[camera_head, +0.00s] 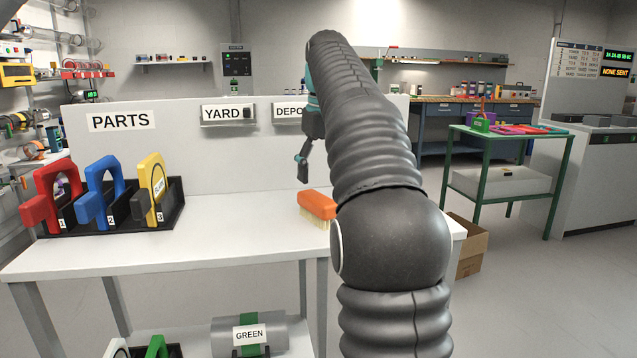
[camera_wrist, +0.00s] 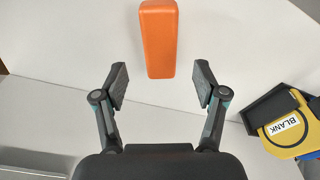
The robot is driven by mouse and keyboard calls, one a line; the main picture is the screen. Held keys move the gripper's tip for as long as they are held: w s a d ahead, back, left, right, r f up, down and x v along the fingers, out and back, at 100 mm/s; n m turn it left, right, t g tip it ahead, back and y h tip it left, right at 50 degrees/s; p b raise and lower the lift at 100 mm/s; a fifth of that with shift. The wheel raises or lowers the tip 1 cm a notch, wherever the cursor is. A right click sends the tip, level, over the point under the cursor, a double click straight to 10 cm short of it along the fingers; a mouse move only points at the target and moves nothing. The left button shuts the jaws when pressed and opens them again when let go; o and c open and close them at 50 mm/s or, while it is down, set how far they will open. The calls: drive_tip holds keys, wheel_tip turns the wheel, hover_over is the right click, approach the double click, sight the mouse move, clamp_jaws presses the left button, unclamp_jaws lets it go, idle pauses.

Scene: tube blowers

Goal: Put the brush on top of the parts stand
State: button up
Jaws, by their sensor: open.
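The brush (camera_head: 317,205), with an orange block and pale bristles, stands bristles down on the white bench, partly hidden behind my arm. In the wrist view the orange top of the brush (camera_wrist: 159,38) lies ahead of my gripper (camera_wrist: 161,84), centred between the fingers. The fingers are spread and nothing is between them. In the head view my gripper (camera_head: 303,165) is above the bench, just over and left of the brush.
A black rack (camera_head: 110,218) with red, blue and yellow numbered handles sits at the bench's left, under a PARTS sign (camera_head: 120,121). The yellow handle (camera_wrist: 285,130) shows at the wrist view's right. A cardboard box (camera_head: 472,247) is on the floor. The bench middle is clear.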

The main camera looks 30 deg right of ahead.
drive_tip(key=shift+s+r, duration=0.1)
drive_tip(key=shift+r, duration=0.4)
drive_tip(key=shift+s+a, duration=0.2)
drive_tip(key=shift+a, duration=0.1)
drive_tip(key=s+a+f+t, duration=0.1)
drive_tip(key=s+a+f, duration=0.4)
drive_tip(key=s+f, duration=0.3)
drive_tip(key=s+a+f+t, duration=0.1)
drive_tip(key=s+a+f, duration=0.4)
drive_tip(key=s+f, duration=0.3)
drive_tip(key=s+a+f+m+t, duration=0.1)
drive_tip(key=s+a+f+t, duration=0.1)
drive_tip(key=s+a+f, duration=0.4)
drive_tip(key=s+f, duration=0.2)
drive_tip(key=s, duration=0.2)
drive_tip(key=shift+f, duration=0.35)
